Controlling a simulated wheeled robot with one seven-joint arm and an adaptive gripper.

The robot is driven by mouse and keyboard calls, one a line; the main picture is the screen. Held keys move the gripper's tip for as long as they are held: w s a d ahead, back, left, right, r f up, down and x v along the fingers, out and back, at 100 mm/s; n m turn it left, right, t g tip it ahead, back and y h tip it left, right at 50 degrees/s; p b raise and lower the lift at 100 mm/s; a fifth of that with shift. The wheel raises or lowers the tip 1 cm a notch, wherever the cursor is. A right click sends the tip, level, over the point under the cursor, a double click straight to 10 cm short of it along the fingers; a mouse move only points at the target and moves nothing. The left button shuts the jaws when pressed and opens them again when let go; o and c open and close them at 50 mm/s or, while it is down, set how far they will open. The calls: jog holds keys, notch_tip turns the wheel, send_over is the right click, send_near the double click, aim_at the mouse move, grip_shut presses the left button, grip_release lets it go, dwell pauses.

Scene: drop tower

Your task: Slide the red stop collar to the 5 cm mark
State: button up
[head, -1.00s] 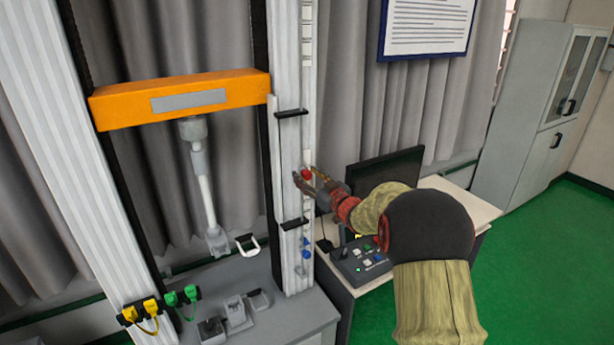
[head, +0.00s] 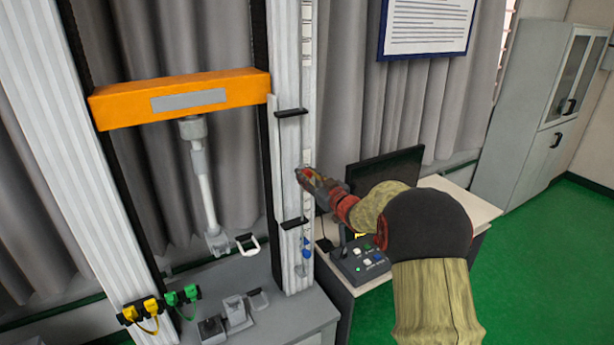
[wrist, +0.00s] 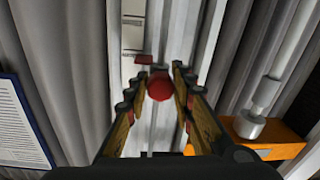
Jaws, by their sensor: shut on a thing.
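The red stop collar shows in the wrist view as a round red knob (wrist: 160,88) with a small flat red piece (wrist: 144,59) beside it. It sits on the right upright (head: 285,60) of the tower. A white scale strip with dark marks (wrist: 133,35) runs along the upright; its figures are too small to read. My gripper (wrist: 162,76) is shut on the knob, one finger on each side. In the head view my gripper (head: 304,178) is at the upright, between two black brackets, and largely hides the collar.
Black brackets stick out above (head: 291,113) and below (head: 294,223) my gripper. A blue part (head: 306,247) sits lower on the upright. An orange crossbeam (head: 180,98) spans the tower. A control box (head: 362,261) and a monitor (head: 385,168) stand on the desk at right.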

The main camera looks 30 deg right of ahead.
grip_shut()
notch_tip(320, 180, down, 15)
jog(key=b, duration=0.9)
jog(key=shift+b, duration=0.3)
jog(key=o, duration=1)
grip_release()
jog(key=shift+s, duration=0.1)
